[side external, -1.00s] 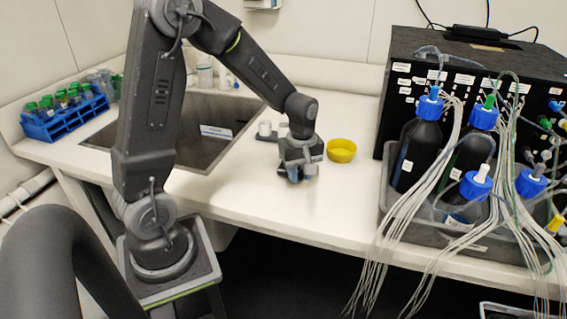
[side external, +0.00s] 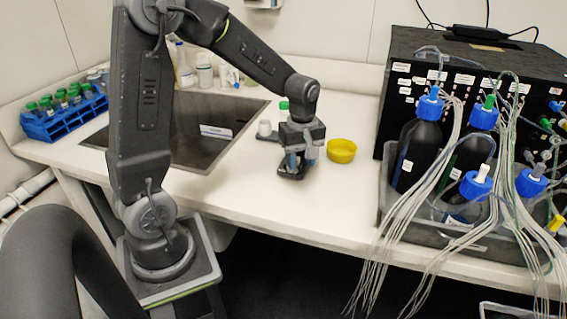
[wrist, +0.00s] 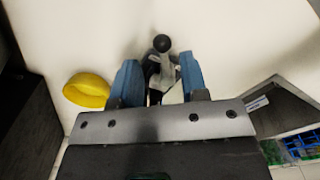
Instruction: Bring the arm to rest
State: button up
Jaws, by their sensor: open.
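My gripper (side external: 294,160) hangs low over the white counter, to the left of the yellow dish, with its fingers pointing down. In the wrist view its two blue fingers (wrist: 160,80) stand apart, so it is open. A dark item with a round black knob (wrist: 161,43) and a grey-white body shows between and beyond the fingers. I cannot tell whether they touch it. The yellow dish (side external: 341,151) sits on the counter just right of my gripper and also shows in the wrist view (wrist: 87,90).
A small white container (side external: 265,128) and a green-topped item (side external: 284,105) stand behind my gripper. A sink (side external: 205,125) and a blue tube rack (side external: 65,117) lie left. Dark bottles with blue caps (side external: 417,150) and loose tubing stand right. The counter front is clear.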

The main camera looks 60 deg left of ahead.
jog(key=shift+r, duration=0.25)
jog(key=s+d+r+m+t, duration=0.5)
jog(key=s+d+r+m, duration=0.6)
jog(key=s+m, duration=0.3)
jog(key=shift+s+r+m+t, duration=0.3)
jog(key=shift+r+m, duration=0.05)
jog(key=shift+m, duration=0.85)
jog(key=shift+o, duration=0.3)
jog(key=shift+d, duration=0.1)
